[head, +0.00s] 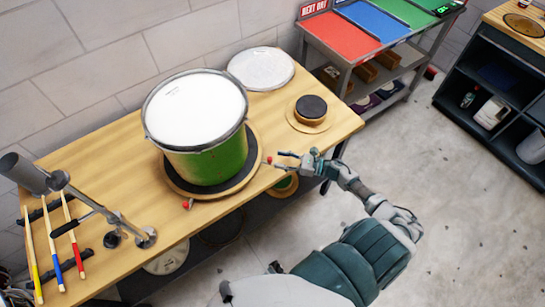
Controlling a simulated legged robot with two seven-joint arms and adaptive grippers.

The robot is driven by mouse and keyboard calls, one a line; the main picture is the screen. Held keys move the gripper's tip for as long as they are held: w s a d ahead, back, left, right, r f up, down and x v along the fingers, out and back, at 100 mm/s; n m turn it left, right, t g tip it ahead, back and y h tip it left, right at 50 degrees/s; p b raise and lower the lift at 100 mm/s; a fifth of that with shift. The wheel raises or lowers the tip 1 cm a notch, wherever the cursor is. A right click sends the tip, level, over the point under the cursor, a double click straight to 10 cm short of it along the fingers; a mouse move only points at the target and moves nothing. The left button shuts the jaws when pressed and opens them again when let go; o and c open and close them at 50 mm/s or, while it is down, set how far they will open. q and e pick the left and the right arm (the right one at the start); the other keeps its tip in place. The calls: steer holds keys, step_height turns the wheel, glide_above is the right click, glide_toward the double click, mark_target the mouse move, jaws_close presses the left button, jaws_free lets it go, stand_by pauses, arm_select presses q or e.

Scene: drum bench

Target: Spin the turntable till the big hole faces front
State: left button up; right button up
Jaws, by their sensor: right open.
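A green drum (215,160) with a white top head (195,108) stands upright on the turntable (240,184), a round wooden disc with a dark top on the wooden bench. No hole shows on the side of the drum that I see; its far side is hidden. One red knob (268,160) is at the turntable's right edge and another red knob (187,204) is at its front edge. My right gripper (281,160) is open, its fingertips pointing left, close to the right knob. I cannot tell whether they touch. My left gripper is not in view.
A grey jointed stand (100,211) and several coloured sticks (52,245) occupy the bench's left end. A white disc (261,68) lies behind the drum, and a small dark-topped round piece (311,108) at the right. A shelf rack (352,55) stands beyond.

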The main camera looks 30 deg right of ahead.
mark_target(270, 158)
steer(key=x, duration=0.4)
steer(key=shift+s+a+r, duration=0.15)
steer(key=shift+a+r, duration=0.05)
steer(key=shift+a, duration=0.15)
steer(key=shift+a+r, duration=0.1)
steer(key=shift+a, duration=0.45)
steer(key=shift+d, duration=0.35)
steer(key=shift+c, duration=1.4)
steer(key=shift+d+f, duration=0.25)
steer(key=shift+d, duration=0.15)
jaws_close()
steer(key=shift+a, duration=0.1)
